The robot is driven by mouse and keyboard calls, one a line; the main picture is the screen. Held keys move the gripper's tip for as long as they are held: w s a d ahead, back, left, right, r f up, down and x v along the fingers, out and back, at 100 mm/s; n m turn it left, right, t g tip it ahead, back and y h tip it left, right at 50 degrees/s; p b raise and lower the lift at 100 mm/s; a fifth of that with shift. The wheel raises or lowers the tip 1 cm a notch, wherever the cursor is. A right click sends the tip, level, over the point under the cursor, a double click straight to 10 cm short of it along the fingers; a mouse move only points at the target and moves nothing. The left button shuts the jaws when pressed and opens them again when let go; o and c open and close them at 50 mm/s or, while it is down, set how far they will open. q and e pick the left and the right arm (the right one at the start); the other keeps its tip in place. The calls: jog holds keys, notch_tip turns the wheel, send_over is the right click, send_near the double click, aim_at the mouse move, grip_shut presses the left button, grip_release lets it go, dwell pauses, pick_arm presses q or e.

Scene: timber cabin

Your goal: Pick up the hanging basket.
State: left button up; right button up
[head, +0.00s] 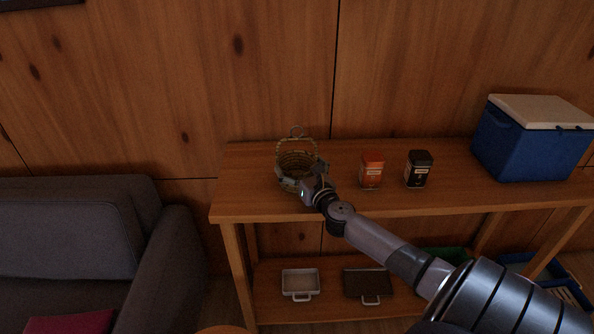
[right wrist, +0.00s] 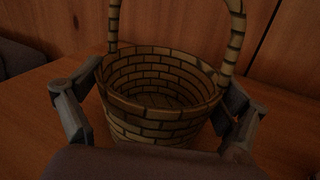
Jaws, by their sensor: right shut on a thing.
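The hanging basket (head: 296,160) is a woven, yellow-brown basket with a tall handle and a ring on top. It is upright at the left part of the wooden shelf's top. My right gripper (head: 302,184) reaches it from the front and is shut on it. In the right wrist view the basket (right wrist: 160,112) is between the two fingers (right wrist: 158,120), one on each side of its body. The inside of the basket looks empty. Its base is hidden by my gripper, so I cannot tell whether it touches the shelf top. My left gripper is not in view.
On the wooden shelf (head: 450,198) stand an orange tin (head: 372,170), a black tin (head: 418,168) and a blue cooler (head: 525,145) with a white lid. A grey sofa (head: 70,235) is at left.

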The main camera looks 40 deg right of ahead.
aim_at(299, 138)
jog(key=shift+r, duration=0.15)
jog(key=shift+c, duration=0.3)
jog(key=shift+r, duration=0.3)
notch_tip(299, 138, up, 8)
jog(key=p, duration=0.4)
jog(key=shift+r, duration=0.2)
notch_tip(299, 138, up, 11)
jog(key=p, duration=0.1)
jog(key=shift+p, duration=0.4)
jog(key=shift+f, duration=0.1)
